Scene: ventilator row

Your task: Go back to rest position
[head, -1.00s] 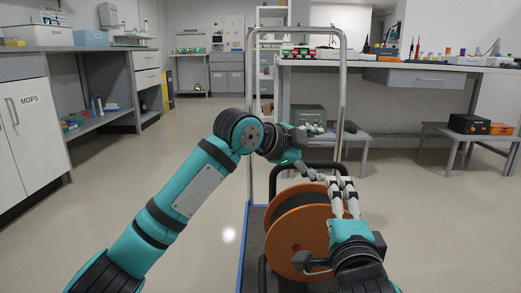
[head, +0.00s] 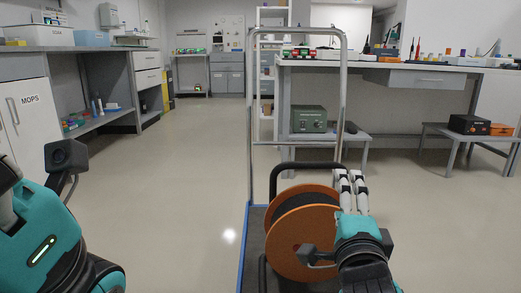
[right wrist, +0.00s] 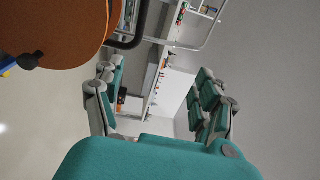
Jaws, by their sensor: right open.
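My right gripper (head: 350,178) is in the lower right of the head view, beside the right side of an orange cable reel (head: 303,240). Its fingers point away from me. In the right wrist view the two fingers (right wrist: 160,70) stand wide apart with nothing held between them. The orange reel also shows at the upper left there (right wrist: 55,30). My left arm (head: 50,245) is folded low at the left edge of the head view. Its fingers are outside the picture.
The reel rests on a cart with a tall metal handle (head: 343,110). A green box (head: 309,119) sits on a low bench behind it. A long workbench (head: 420,77) is at the right, a counter with a MOPS cabinet (head: 27,120) at the left. The floor between is clear.

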